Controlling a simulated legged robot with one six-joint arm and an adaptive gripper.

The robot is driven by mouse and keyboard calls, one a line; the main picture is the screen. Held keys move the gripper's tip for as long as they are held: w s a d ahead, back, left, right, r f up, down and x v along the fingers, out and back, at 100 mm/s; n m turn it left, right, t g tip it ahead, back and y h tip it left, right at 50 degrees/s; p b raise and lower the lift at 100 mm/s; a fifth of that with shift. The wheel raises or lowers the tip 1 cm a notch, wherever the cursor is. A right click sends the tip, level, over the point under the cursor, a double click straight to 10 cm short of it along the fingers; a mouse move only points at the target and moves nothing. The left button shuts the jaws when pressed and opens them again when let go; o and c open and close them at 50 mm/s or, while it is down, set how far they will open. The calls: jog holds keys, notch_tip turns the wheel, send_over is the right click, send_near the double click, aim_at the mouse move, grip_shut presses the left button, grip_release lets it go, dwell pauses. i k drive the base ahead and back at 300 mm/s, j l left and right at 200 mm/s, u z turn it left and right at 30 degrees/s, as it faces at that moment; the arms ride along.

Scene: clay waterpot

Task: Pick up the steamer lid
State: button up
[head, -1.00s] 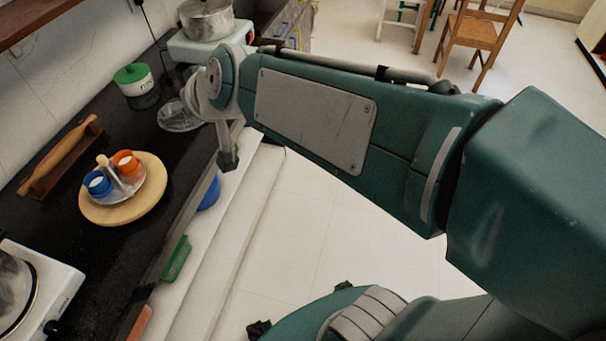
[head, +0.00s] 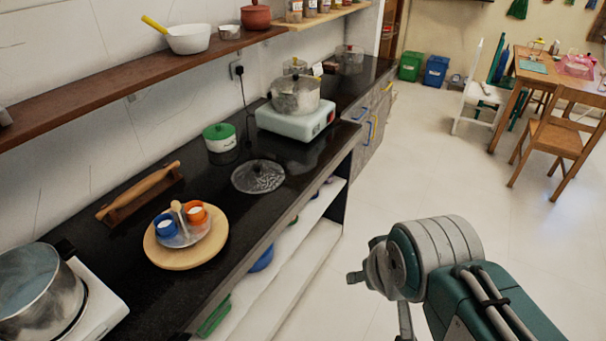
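A lidded metal pot (head: 296,95) stands on a stove behind the lid. A green-lidded white pot (head: 219,137) is to its left. A wooden board (head: 190,262) with cups sits nearer. A wooden shelf (head: 120,80) overhangs the counter. Open floor lies right.

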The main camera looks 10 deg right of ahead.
aim_at(259, 176)
jog(key=u, duration=2)
jog(key=z, duration=1.6)
jog(key=i+l+u, duration=0.2)
jog(key=u, duration=0.25)
jog(key=i+l+u, duration=0.15)
jog(key=l+u, duration=0.2)
jog(key=u, duration=0.15)
jog(key=i+l+u, duration=0.1)
jog(key=l, duration=0.35)
jog(key=i+l, duration=0.15)
jog(key=l, duration=0.3)
jog(key=i+l+u, duration=0.15)
jog(key=l, duration=0.35)
jog(key=i+l, duration=0.1)
jog(key=l, duration=0.35)
jog(key=u, duration=0.05)
